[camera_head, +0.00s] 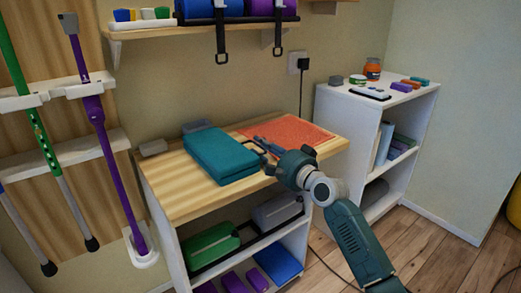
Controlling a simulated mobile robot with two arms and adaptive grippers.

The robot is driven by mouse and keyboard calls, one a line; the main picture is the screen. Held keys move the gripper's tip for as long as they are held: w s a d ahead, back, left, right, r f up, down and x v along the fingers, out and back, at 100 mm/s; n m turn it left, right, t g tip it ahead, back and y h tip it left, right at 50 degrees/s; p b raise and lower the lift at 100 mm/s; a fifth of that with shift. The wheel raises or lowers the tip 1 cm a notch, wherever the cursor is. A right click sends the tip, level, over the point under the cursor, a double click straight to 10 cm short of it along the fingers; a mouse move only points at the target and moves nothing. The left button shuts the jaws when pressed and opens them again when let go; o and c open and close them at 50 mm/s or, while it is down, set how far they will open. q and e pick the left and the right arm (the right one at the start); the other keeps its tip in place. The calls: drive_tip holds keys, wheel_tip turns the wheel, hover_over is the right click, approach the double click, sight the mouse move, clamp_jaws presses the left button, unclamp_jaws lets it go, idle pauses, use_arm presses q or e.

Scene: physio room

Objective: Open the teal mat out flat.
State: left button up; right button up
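The teal mat (219,155) lies folded in a thick stack on the wooden top of the low table (190,195). Its folded layers show along the front edge. My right gripper (262,158) is just right of the mat, at its right edge, with the fingers pointing left towards it. The fingers look apart, with nothing seen between them. Whether a fingertip touches the mat is too small to tell. My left gripper is not in view.
An orange-red sheet (300,131) lies at the table's back right. Grey items (153,147) lie at its back left. A white shelf unit (345,118) stands to the right, a wall shelf (150,30) hangs above, and poles (95,115) stand at the left.

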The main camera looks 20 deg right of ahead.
drive_tip(key=shift+w+a, duration=0.15)
drive_tip(key=shift+w, duration=0.15)
clamp_jaws()
